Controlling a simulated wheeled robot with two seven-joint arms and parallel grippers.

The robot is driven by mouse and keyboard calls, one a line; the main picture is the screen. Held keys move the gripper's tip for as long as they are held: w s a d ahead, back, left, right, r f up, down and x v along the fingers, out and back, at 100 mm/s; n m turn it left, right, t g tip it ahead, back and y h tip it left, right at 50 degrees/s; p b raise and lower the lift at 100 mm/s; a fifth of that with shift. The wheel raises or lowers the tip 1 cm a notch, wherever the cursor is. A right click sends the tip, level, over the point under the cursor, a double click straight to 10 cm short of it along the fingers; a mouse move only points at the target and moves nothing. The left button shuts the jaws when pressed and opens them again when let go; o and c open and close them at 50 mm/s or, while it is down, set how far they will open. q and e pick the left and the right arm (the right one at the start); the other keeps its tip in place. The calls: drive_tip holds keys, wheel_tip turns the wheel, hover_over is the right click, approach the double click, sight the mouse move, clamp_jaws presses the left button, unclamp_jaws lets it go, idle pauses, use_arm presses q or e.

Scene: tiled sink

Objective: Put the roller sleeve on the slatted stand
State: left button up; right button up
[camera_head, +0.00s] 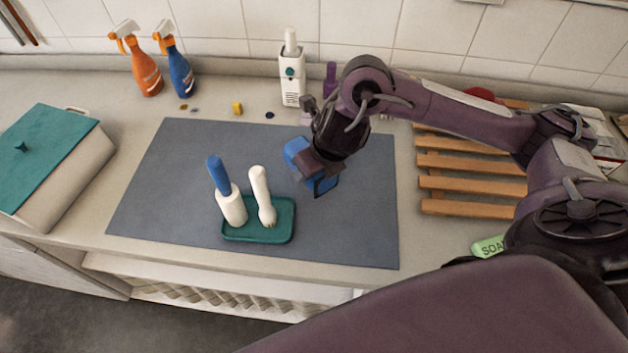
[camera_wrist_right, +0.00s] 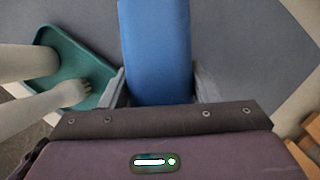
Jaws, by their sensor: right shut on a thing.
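My right gripper (camera_head: 313,172) is shut on a blue, rounded, elongated thing (camera_head: 296,150), which looks like the roller sleeve. In the right wrist view the blue sleeve (camera_wrist_right: 156,45) lies between the two fingers and points away from the palm. The gripper hides its middle in the head view. It is over the grey mat, right of the teal tray; its exact height is unclear. The slatted stand (camera_head: 462,184), made of wooden slats, is at the right, apart from the gripper. My right arm hides part of its back. My left gripper is not in view.
A teal tray (camera_head: 235,232) on the grey mat (camera_head: 165,205) holds a white cylinder with a blue handle (camera_head: 226,192) and a white brush (camera_head: 262,195). Spray bottles (camera_head: 147,75) and a white bottle (camera_head: 291,75) stand behind. Green soap (camera_head: 487,246) lies before the stand.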

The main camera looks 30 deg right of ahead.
drive_tip(key=shift+f, duration=2)
drive_tip(key=shift+f+b, duration=0.1)
drive_tip(key=shift+b, duration=0.2)
drive_tip(key=o, duration=0.8)
